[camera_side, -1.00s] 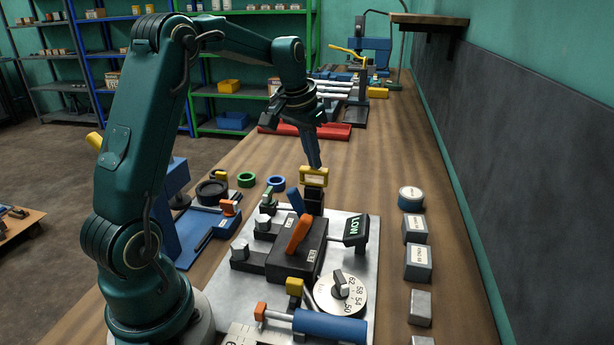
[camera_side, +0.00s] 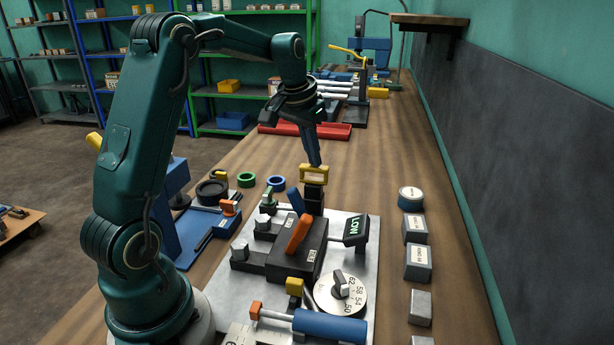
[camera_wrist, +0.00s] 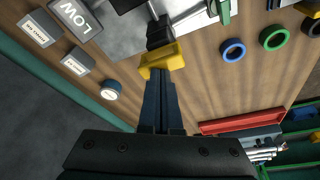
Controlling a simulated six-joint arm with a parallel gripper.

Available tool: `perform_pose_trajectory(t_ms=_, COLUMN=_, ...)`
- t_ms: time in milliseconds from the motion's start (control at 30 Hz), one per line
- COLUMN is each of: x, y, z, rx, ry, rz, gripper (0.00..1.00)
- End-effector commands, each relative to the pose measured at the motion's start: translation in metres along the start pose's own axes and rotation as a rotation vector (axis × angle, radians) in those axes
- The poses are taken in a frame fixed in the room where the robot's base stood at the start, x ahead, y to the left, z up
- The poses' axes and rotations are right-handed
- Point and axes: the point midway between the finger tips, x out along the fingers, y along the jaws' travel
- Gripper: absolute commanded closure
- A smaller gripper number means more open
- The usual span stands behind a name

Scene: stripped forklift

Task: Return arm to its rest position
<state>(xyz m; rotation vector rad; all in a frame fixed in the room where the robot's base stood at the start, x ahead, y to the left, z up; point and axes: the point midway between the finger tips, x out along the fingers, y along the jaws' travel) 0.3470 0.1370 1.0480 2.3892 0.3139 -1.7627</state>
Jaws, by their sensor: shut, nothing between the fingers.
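My gripper (camera_side: 314,160) is shut and empty, pointing down with its fingertips just above or at the yellow handle (camera_side: 314,175) on a black block. I cannot tell whether they touch. In the wrist view my shut fingers (camera_wrist: 160,82) reach toward the same yellow handle (camera_wrist: 162,60). My arm is raised and bent, reaching out over the far end of the grey panel (camera_side: 371,222).
The panel carries an orange lever (camera_side: 299,233), a LOW sign (camera_side: 356,230), a numbered dial (camera_side: 340,294) and a blue cylinder (camera_side: 330,325). Labelled blocks (camera_side: 418,262) stand at right. A red tray (camera_side: 333,131) lies beyond. Bare wood surrounds the panel's far end.

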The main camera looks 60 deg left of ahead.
Motion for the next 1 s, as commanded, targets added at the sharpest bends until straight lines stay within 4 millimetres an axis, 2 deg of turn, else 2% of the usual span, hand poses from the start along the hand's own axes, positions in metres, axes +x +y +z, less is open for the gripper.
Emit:
perform_pose_trajectory(t_ms=300, x=-0.018, y=0.0, z=-0.006, rx=0.001, ry=0.001, rz=-0.001, gripper=1.0)
perform_pose_trajectory(t_ms=833, x=-0.018, y=0.0, z=-0.005, rx=0.0, ry=0.0, rz=0.0, gripper=1.0)
perform_pose_trajectory(t_ms=1000, x=-0.011, y=0.0, z=-0.003, rx=0.0, ry=-0.001, rz=0.0, gripper=1.0)
